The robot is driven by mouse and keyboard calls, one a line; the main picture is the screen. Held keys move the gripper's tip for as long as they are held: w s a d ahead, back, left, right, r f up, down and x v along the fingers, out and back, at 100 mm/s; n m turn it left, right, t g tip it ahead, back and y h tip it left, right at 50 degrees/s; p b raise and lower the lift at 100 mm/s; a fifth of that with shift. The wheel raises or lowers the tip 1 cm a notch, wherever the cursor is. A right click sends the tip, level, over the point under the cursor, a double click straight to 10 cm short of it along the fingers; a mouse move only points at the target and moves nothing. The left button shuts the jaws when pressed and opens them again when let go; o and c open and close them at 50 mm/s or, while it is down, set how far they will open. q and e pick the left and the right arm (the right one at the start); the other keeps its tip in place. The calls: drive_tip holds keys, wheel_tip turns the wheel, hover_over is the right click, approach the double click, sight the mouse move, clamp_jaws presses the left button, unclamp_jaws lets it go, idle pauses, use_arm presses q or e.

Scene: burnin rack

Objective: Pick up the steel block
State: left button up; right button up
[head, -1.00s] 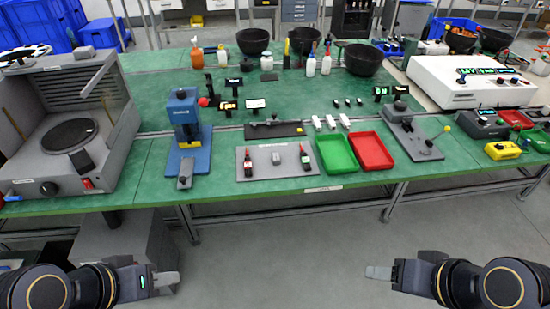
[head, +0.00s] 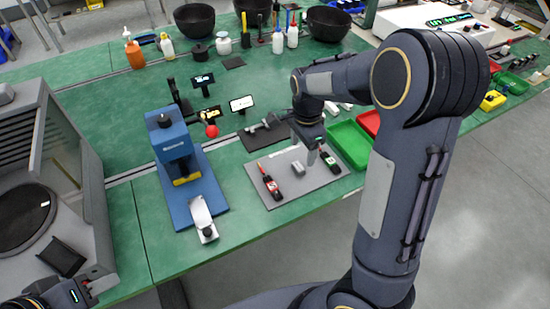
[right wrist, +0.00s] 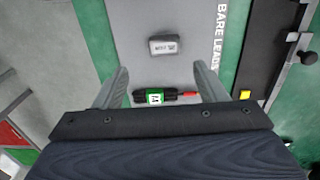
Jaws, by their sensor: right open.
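The steel block (head: 298,168) is a small grey block lying on the grey mat (head: 284,196), between two black-and-red leads. It also shows in the right wrist view (right wrist: 163,46), beyond the fingertips. My right gripper (head: 312,155) is over the right part of the mat, just right of the block. Its fingers (right wrist: 161,72) are spread with nothing held. The green-labelled lead (right wrist: 165,97) appears between the fingers in the right wrist view. My left gripper (head: 82,290) is at the bottom left in the head view, far from the block; its fingertips are not clear.
The red-labelled lead (head: 269,183) lies left of the block. A blue press (head: 172,150) stands further left. A green tray (head: 350,143) and a red tray (head: 369,122) are right of the mat. A dark plate with a clamp (head: 262,132) lies behind it.

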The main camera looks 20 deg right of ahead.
sight(300, 166)
drive_tip(key=f, duration=0.7)
drive_tip(key=shift+w+d+f, duration=0.1)
drive_tip(key=shift+w+f, duration=0.3)
drive_tip(key=shift+c, duration=0.4)
drive_tip(key=c, duration=1.1)
drive_tip(key=shift+r, duration=0.15)
